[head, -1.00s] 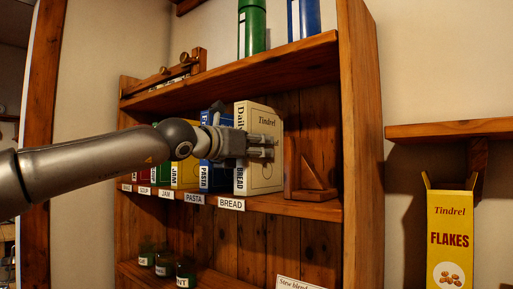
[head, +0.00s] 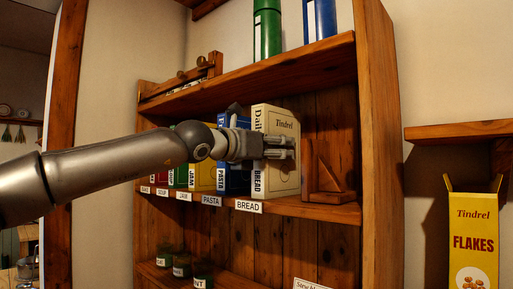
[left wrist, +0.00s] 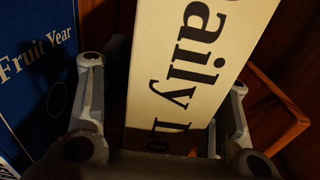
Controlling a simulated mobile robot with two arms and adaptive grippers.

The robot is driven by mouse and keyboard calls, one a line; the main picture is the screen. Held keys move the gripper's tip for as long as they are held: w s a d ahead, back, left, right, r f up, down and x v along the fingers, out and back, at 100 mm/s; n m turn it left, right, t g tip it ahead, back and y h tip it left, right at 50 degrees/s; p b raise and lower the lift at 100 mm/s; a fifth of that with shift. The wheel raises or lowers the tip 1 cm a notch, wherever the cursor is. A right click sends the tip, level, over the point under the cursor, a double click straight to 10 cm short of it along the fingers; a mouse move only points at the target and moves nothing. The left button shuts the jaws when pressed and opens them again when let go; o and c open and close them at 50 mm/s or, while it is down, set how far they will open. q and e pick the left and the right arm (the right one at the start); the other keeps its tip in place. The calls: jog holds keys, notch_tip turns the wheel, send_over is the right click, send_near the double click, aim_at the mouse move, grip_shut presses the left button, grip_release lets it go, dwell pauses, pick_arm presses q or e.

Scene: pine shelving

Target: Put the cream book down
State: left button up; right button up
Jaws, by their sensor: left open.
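The cream book (head: 284,181), lettered "Tindrel" on its cover, stands upright on the middle shelf above the BREAD label (head: 249,206). My left gripper (head: 282,147) is at the book, with fingers showing across its cover. In the left wrist view the cream book's spine (left wrist: 185,50) rises between the two spread fingers of my left gripper (left wrist: 165,80), one on each side. The gripper is open; whether a finger touches the book is unclear. My right gripper is not in view.
A blue book (head: 235,180) stands just left of the cream one, with yellow, green and red ones beyond. A wooden bookend (head: 325,180) stands close on the right. The shelf above holds a green canister (head: 267,32). A yellow FLAKES box (head: 474,225) is at far right.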

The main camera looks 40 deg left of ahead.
pick_arm(q)
jog(key=s+a+b, duration=0.1)
jog(key=s+b, duration=0.3)
jog(key=s, duration=0.8)
jog(key=shift+b, duration=0.35)
